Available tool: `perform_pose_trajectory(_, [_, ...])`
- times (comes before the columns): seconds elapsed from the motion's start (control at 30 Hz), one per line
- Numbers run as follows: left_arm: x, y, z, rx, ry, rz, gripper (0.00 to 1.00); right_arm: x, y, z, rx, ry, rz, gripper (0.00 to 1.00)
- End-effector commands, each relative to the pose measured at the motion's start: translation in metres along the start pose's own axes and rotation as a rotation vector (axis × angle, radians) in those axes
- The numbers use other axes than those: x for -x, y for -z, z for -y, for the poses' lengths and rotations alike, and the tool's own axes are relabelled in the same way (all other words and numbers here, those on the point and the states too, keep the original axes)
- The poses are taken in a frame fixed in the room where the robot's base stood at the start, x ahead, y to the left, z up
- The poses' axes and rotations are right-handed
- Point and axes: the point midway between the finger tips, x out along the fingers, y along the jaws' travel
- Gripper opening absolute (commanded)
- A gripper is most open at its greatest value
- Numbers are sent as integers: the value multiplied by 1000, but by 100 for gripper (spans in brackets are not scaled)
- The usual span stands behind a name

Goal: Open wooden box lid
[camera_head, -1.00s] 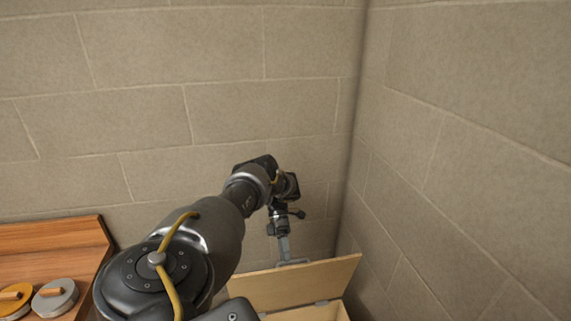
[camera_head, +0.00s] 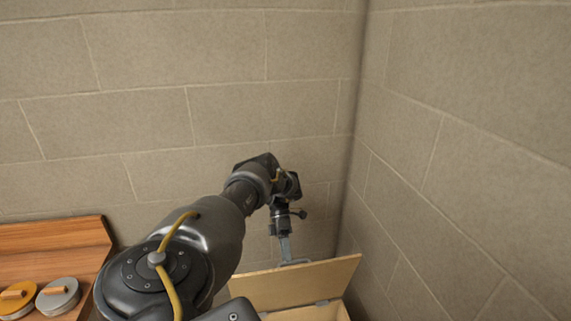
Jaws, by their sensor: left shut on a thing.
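The wooden box (camera_head: 311,313) stands at the bottom of the view, near the wall corner, and is cut off by the lower edge. Its light wooden lid (camera_head: 300,285) is raised and tilted up from the box, with a hinge showing at its lower edge. My left arm reaches in from the lower left. My left gripper (camera_head: 287,252) points down at the lid's top edge and is shut on the lid's grey handle (camera_head: 294,263). The fingertips are small and partly hidden. My right gripper is not in view.
Block walls meet in a corner right behind the box, so room is tight to its right and rear. At the lower left is a wooden shelf (camera_head: 55,248) with a yellow-topped round lid (camera_head: 17,299) and a grey round lid (camera_head: 58,296).

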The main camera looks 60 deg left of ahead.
Motion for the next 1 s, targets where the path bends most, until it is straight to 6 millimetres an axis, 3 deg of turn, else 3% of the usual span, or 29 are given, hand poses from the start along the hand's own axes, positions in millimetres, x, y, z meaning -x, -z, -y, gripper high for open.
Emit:
perform_pose_trajectory(0.47, [2,3,2,1,-8,-8,33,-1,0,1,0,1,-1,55])
perform_pose_trajectory(0.63, [19,2,28,-4,-7,1,33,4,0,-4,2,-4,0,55])
perform_pose_trajectory(1.0, [22,13,94,-7,-2,7,33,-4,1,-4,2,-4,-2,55])
